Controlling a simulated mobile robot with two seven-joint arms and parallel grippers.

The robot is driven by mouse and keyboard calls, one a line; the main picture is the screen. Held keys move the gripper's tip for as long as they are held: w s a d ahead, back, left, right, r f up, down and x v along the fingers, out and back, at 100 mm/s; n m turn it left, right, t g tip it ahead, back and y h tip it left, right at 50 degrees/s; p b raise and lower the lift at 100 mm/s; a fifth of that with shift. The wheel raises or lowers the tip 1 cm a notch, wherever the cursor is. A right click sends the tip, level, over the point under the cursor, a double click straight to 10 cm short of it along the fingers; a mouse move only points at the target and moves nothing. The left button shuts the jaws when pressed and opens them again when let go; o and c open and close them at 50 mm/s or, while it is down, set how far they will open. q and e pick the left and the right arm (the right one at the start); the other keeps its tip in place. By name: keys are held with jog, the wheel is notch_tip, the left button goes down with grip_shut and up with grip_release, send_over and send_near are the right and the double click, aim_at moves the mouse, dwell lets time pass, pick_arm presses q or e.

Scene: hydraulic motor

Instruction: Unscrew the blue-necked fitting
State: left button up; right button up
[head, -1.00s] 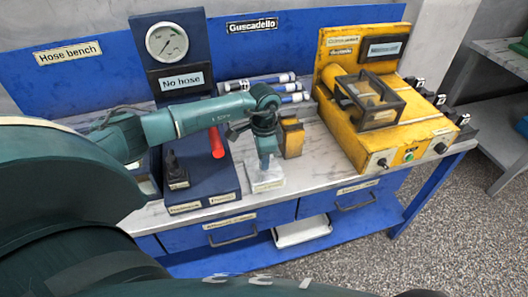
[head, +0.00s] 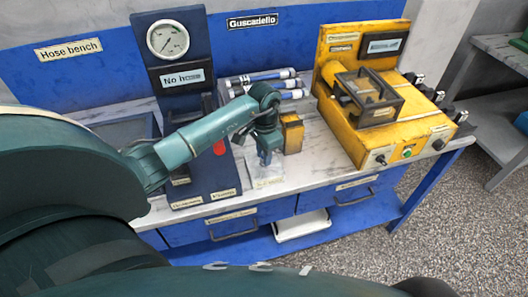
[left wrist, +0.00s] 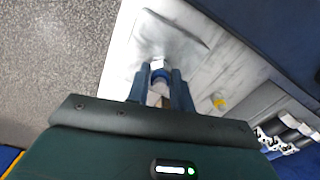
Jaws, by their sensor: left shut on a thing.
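My left gripper (head: 265,157) points down over the worktop, just above a pale block-like base (head: 268,182). In the left wrist view, its two dark fingers (left wrist: 160,88) are shut on the blue-necked fitting (left wrist: 159,72), a silvery piece with a blue band. The fitting's lower part is partly hidden between the fingers. A grey plate or base shows beyond it in that view (left wrist: 185,38). I cannot tell whether the fitting is still threaded into something. In the head view, the gripper hides the fitting. My right gripper is not in view.
A yellow test unit (head: 370,110) stands to the right and a small yellow box (head: 292,135) close beside my gripper. Several blue-and-white cylinders (head: 270,77) lie behind. The gauge panel (head: 172,50) reads "No hose".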

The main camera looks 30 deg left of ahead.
pick_arm(q)
jog(key=shift+d+n, duration=0.25)
jog(key=shift+n, duration=0.65)
jog(key=shift+a+n, duration=0.2)
jog(key=shift+n, duration=0.1)
jog(key=o, duration=0.9)
jog(key=shift+c, duration=0.2)
